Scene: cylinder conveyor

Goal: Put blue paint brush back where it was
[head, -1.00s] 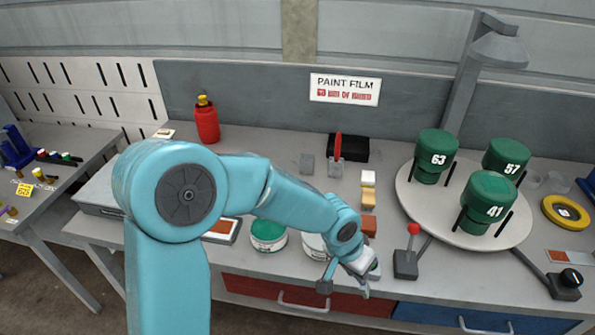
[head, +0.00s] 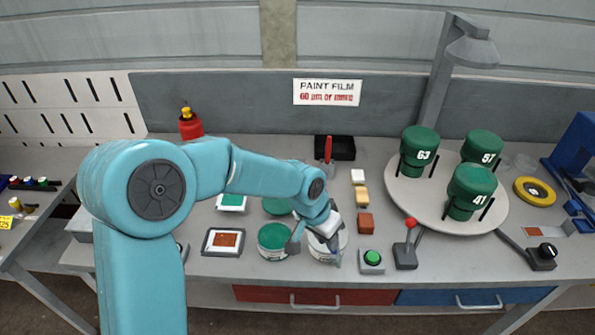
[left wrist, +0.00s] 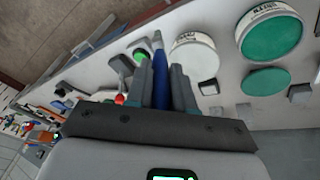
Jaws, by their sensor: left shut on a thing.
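The blue paint brush (left wrist: 160,88) is between the fingers of my left gripper (left wrist: 162,70) in the left wrist view, with its pale tip pointing out past the fingertips. In the head view my left gripper (head: 316,248) is over the white-topped can (head: 341,241) at the front middle of the bench, shut on the brush. The brush is mostly hidden there by the hand. The can also shows beside the brush tip in the left wrist view (left wrist: 196,58). Whether brush and can touch, I cannot tell. My right gripper is not in view.
A green-topped can (head: 273,243) stands just left of the gripper. A green button (head: 372,259) and a red-knobbed lever (head: 406,245) are to its right. Several small blocks, including a brown one (head: 365,222), stand behind. A turntable (head: 405,205) holds green cylinders.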

